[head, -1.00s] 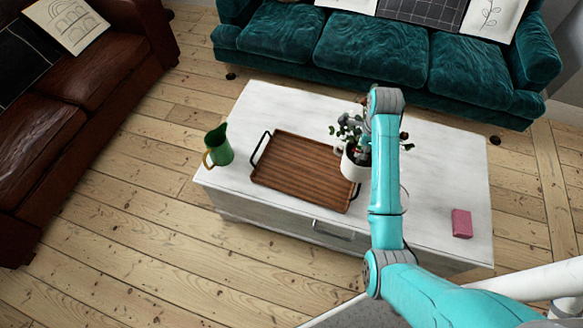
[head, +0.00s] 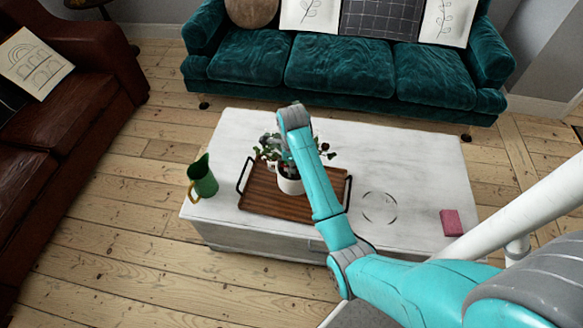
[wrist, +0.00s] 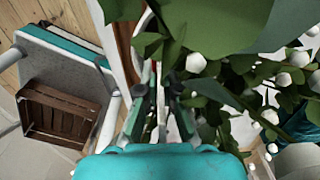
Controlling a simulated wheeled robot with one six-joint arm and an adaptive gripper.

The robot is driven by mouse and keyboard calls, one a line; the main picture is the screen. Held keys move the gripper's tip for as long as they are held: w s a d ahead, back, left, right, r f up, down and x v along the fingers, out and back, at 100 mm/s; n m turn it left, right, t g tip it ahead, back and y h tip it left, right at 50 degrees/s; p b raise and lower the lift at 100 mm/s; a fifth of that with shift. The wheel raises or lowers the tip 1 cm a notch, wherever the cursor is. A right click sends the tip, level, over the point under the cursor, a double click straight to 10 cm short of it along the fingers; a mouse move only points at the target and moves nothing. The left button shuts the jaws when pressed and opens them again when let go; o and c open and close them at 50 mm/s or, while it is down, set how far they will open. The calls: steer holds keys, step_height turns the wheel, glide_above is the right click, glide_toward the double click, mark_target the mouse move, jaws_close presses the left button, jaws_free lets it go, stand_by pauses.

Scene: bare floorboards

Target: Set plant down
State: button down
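The plant (head: 290,184) has green leaves and a white pot. In the head view it is over the right half of the brown slatted tray (head: 258,205); I cannot tell whether the pot touches the tray or hangs just above it. My arm covers part of the plant. My gripper (wrist: 161,88) is in among the leaves, its two fingers close together on what looks like the pot's rim. Leaves with white berries (wrist: 240,90) fill the right of the wrist view and hide part of the grip.
The tray lies on a white table (head: 400,160). A green pitcher (head: 202,178) stands left of the tray and a pink block (head: 451,223) lies at the right end. A thin dark ring (head: 379,192) marks bare tabletop right of the tray. A teal sofa (head: 340,70) is behind.

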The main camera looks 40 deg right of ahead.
mark_target(293, 178)
steer(key=shift+f, duration=3.15)
steer(key=c, duration=1.3)
jaws_free()
steer(key=shift+f, duration=0.2)
steer(key=shift+r, duration=0.1)
